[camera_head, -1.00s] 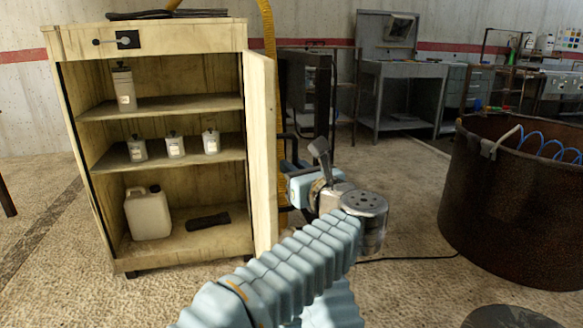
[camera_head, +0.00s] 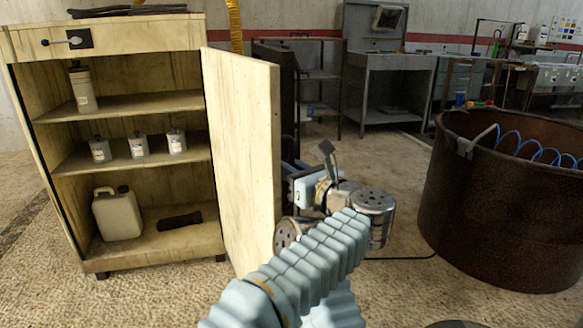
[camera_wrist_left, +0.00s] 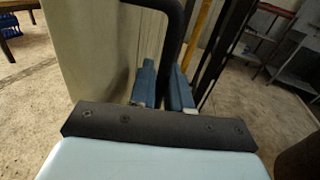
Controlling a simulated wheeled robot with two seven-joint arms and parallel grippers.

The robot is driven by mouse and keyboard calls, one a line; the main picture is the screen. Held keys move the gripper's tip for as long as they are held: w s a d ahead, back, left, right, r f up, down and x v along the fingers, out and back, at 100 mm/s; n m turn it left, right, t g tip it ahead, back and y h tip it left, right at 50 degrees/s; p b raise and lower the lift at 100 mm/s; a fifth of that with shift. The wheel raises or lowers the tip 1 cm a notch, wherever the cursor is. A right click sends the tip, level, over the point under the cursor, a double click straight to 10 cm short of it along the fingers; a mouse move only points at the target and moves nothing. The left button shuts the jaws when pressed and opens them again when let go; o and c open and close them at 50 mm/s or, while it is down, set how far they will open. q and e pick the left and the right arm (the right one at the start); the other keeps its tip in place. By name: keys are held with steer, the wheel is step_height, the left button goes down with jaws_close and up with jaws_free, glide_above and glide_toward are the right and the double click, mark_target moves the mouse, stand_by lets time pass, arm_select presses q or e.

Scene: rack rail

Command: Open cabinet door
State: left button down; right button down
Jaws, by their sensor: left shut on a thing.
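The pale yellow cabinet (camera_head: 22,128) stands at the left in the head view, its front open on several shelves. Its door (camera_head: 240,150) stands swung out on the right side, inner face towards me. The door also shows in the left wrist view (camera_wrist_left: 95,50). My left gripper (camera_head: 292,178) is on the far, outer side of the door, partly hidden by it. In the left wrist view, the left gripper's blue fingers (camera_wrist_left: 163,88) are shut around the black bar handle (camera_wrist_left: 175,40). My right gripper is not in view.
A large rusty drum (camera_head: 500,210) stands at the right. A grey workbench (camera_head: 395,75) and a metal rack (camera_head: 322,90) stand behind. A white jug (camera_head: 118,215) and several small containers sit on the cabinet shelves. Floor is free between door and drum.

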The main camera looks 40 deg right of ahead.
arm_select(q)
steer(key=shift+s+d+f, duration=0.1)
steer(key=shift+f, duration=0.05)
steer(key=c, duration=1.3)
jaws_free()
steer(key=s+b, duration=0.2)
steer(key=s, duration=1.1)
steer(key=shift+s, duration=0.4)
steer(key=shift+a, duration=0.2)
